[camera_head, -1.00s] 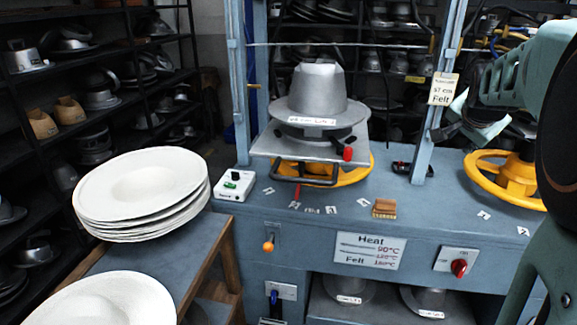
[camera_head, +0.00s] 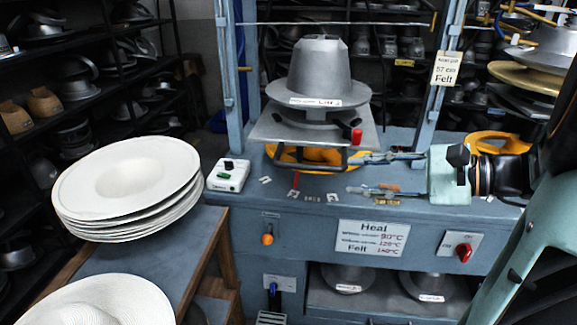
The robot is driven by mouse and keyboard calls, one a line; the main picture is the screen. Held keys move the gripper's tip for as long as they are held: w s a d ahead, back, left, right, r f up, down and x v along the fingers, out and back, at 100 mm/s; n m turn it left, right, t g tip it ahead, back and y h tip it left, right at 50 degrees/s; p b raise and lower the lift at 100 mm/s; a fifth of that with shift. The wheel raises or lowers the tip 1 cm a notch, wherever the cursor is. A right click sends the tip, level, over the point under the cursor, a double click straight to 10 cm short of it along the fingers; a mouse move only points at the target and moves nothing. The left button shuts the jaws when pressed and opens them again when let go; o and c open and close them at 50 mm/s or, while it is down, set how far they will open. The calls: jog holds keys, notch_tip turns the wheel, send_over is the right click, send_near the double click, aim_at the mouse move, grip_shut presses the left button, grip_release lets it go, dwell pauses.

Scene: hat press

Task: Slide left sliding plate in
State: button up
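The left sliding plate (camera_head: 268,128) is a grey metal plate carrying a hat-shaped metal mould (camera_head: 317,75), in the middle of the head view. A red-topped knob (camera_head: 356,136) stands at its front right corner. A dark bar handle (camera_head: 300,167) hangs under its front edge. My gripper (camera_head: 368,174) comes from the right, with its fingers spread wide and pointing left. The upper finger is close to the right end of the handle. I cannot tell whether they touch. Nothing is between the fingers.
A yellow handwheel (camera_head: 283,152) is partly hidden under the plate, and another (camera_head: 490,141) is behind my arm. A blue upright (camera_head: 437,90) stands behind my gripper. A white switch box (camera_head: 229,176) sits left of the plate. White hats (camera_head: 125,190) are stacked at left.

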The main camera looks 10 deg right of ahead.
aim_at(315, 167)
jog(key=shift+n+t+y, duration=0.3)
jog(key=shift+n+y, duration=0.1)
jog(key=shift+y, duration=0.1)
jog(key=x, duration=0.7)
jog(key=r+x, duration=0.1)
jog(key=x, duration=0.3)
jog(key=shift+a, duration=0.4)
jog(key=shift+c, duration=0.5)
grip_shut()
